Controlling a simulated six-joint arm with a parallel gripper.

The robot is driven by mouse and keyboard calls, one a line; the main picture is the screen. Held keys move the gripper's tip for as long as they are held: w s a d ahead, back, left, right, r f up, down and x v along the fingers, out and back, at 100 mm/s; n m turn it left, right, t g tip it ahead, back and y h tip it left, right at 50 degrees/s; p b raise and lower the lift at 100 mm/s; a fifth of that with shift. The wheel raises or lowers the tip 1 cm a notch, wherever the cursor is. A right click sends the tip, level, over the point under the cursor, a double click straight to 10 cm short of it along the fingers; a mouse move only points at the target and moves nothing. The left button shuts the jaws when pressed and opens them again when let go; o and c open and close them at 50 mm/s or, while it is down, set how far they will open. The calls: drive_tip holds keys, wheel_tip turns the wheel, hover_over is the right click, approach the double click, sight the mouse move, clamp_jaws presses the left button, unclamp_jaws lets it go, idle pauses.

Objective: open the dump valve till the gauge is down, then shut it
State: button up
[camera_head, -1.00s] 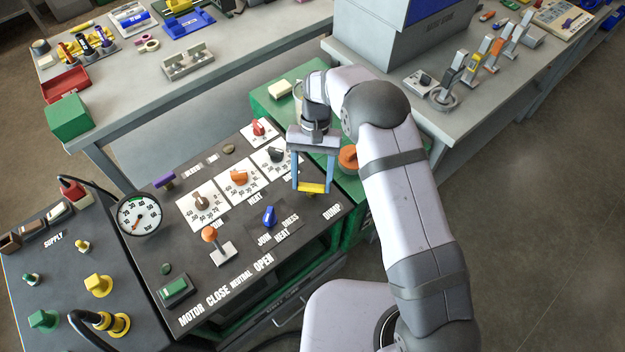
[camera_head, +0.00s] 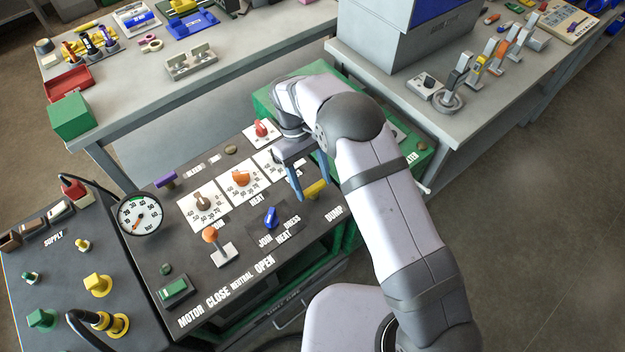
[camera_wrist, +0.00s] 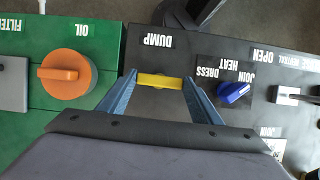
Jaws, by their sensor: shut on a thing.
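The dump valve's yellow handle (camera_head: 316,190) stands on the black panel near the DUMP label. In the wrist view the handle (camera_wrist: 160,81) spans between my two blue fingertips, with the DUMP label just beyond it. My gripper (camera_head: 312,190) is shut on the handle, one finger at each end. The round white pressure gauge (camera_head: 139,214) is at the panel's left; its red needle points to the lower left, and its exact reading is too small to tell.
A blue knob (camera_head: 270,216) and an orange-topped lever (camera_head: 210,235) stand left of the handle. White dial plates with an orange knob (camera_head: 240,178) lie behind.

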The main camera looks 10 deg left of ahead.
drive_tip(key=shift+w+a+r+n, duration=0.1)
drive_tip(key=shift+n, duration=0.2)
drive_tip(key=o, duration=1.1)
drive_tip(key=shift+c, duration=0.2)
drive_tip(key=b+v, duration=0.2)
drive_tip(key=v, duration=0.5)
drive_tip(key=shift+r, duration=0.2)
